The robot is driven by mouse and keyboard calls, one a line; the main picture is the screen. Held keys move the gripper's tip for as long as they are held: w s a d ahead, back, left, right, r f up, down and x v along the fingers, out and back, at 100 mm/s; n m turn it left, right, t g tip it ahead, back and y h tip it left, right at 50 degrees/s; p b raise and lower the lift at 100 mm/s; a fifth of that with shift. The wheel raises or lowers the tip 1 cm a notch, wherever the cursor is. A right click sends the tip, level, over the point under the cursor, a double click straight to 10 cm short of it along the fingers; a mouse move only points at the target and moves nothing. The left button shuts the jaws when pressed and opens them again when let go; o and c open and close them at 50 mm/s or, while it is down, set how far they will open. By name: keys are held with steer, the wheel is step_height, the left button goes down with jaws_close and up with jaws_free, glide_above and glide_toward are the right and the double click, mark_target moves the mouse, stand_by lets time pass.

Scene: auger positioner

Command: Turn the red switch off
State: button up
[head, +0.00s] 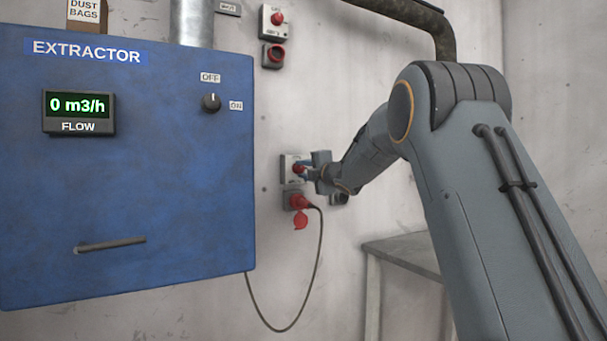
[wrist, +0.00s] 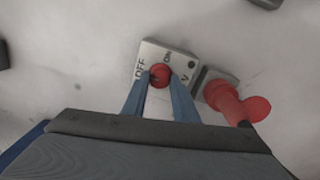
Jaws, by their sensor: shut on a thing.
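The red switch (wrist: 160,74) is a red knob on a pale wall plate (wrist: 150,54) marked OFF and ON in the wrist view. In the head view the red switch (head: 298,169) shows on its plate (head: 287,165) right of the blue cabinet. My gripper (wrist: 161,80) has its two blue fingers on either side of the knob, shut on it. In the head view my gripper (head: 303,169) reaches the switch from the right and hides part of the plate. The exact angle of the knob is hard to tell.
A red plug and socket (head: 297,202) with a hanging black cable (head: 312,290) sits just below the switch. The blue extractor cabinet (head: 180,170), with a black dial (head: 211,102) and a display reading 0 m3/h, stands left. Another red switch (head: 277,18) is higher up. A grey table (head: 405,248) is at lower right.

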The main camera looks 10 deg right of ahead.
stand_by(0.3)
steer(key=o, duration=1.1)
steer(key=shift+c, duration=0.2)
steer(key=v, duration=0.7)
steer(key=shift+s+b, duration=0.35)
steer(key=shift+b, duration=0.05)
steer(key=shift+d+f, duration=0.1)
steer(key=shift+d, duration=0.05)
